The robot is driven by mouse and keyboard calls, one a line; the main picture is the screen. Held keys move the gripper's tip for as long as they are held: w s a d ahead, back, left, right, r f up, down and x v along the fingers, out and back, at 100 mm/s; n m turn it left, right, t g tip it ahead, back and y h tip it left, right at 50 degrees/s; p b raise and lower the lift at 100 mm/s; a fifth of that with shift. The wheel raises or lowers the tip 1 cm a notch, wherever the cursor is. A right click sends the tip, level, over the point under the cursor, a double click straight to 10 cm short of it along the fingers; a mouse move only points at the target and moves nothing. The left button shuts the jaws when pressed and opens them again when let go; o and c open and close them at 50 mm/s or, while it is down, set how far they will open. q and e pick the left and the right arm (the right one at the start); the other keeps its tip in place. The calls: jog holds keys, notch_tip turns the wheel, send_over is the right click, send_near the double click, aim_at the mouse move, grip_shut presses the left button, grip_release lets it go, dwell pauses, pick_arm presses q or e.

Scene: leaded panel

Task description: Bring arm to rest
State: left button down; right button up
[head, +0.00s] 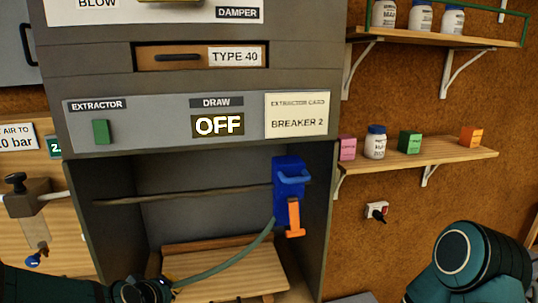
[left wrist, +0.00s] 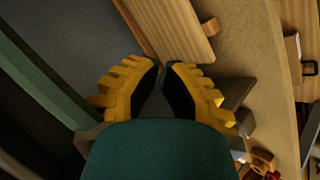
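My left arm comes in at the bottom left of the head view. Its gripper (head: 165,284) is low in front of the wooden board, small and partly cut off by the lower edge. In the left wrist view the yellow fingers with black pads (left wrist: 161,68) have their tips almost together, with a narrow gap and nothing seen between them. A part of my right arm (head: 470,262) shows at the lower right of the head view; its gripper is out of view.
A grey cabinet has an open bay with a wooden board (head: 225,277). A blue holder (head: 288,176) with an orange lever (head: 294,218) hangs on a rod; a green hose (head: 235,270) runs down toward my left gripper. Shelves (head: 420,158) with boxes and jars are at the right.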

pick_arm(q)
jog(key=s+d+f+m+g+h+b, duration=0.1)
jog(key=s+d+f+m+g, duration=0.1)
jog(key=f, duration=0.8)
jog(key=s+d+f+m+g+b, duration=0.1)
jog(key=s+d+f+m+g, duration=0.2)
jog(key=s+d+f, duration=0.3)
jog(key=s+d+f+m+g+h+b, duration=0.1)
jog(key=s+d+f+m, duration=0.3)
jog(key=f, duration=1)
jog(key=shift+s+f+g+h, duration=0.2)
jog(key=shift+s+g+h, duration=0.1)
jog(key=shift+s+g, duration=0.8)
jog(key=shift+s, duration=0.15)
